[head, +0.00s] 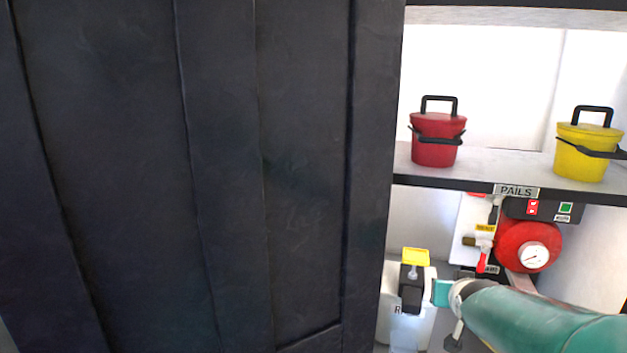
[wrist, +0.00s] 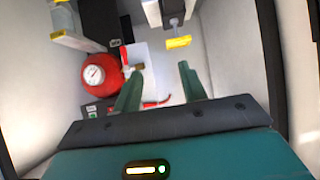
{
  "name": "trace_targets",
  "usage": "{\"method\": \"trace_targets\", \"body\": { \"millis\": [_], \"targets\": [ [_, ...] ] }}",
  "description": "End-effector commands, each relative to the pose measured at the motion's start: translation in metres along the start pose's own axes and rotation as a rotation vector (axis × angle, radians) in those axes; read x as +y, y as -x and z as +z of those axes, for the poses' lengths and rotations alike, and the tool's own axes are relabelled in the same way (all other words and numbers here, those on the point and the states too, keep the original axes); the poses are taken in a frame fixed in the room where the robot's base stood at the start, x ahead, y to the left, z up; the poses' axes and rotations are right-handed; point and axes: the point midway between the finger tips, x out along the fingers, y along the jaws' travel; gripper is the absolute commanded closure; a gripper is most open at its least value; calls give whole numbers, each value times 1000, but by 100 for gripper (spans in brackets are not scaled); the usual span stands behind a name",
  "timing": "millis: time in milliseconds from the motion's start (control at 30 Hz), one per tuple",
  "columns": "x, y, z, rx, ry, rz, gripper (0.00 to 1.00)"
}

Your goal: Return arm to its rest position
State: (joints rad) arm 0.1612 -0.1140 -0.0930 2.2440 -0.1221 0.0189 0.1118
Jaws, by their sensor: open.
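My gripper (wrist: 160,69) shows in the wrist view as two green fingers spread apart, with nothing between them. In the head view my teal arm reaches in from the lower right, below the shelf. Its far end lies close to a white container (head: 384,323) with a black fitting (head: 411,289) and a yellow tag (head: 415,256). In the wrist view the yellow tag (wrist: 178,42) is just beyond the fingertips, apart from them. I cannot tell from the head view whether my arm touches the container.
A large dark panel (head: 190,170) fills the left of the head view. A red pail (head: 437,139) and a yellow pail (head: 581,152) stand on the shelf (head: 500,170). Below it are a red tank (head: 515,238) with a gauge and a red-handled valve (head: 482,262), close to my arm.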

Motion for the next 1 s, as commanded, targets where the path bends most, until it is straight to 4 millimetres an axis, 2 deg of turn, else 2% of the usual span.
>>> {"method": "trace_targets", "body": {
  "millis": [33,200,400,500,600,700,1000],
  "targets": [
    [-11,23,5,-33,8,-16,58],
    [-39,90,41,-180,49,-65,58],
    [-62,167,95,-351,119,-126,58],
    [-67,198,120,-422,152,-150,58],
    [-69,217,137,-471,176,-164,58],
    [-70,225,146,-496,187,-170,58],
    [-70,226,147,-500,187,-170,58]
  ]
}}
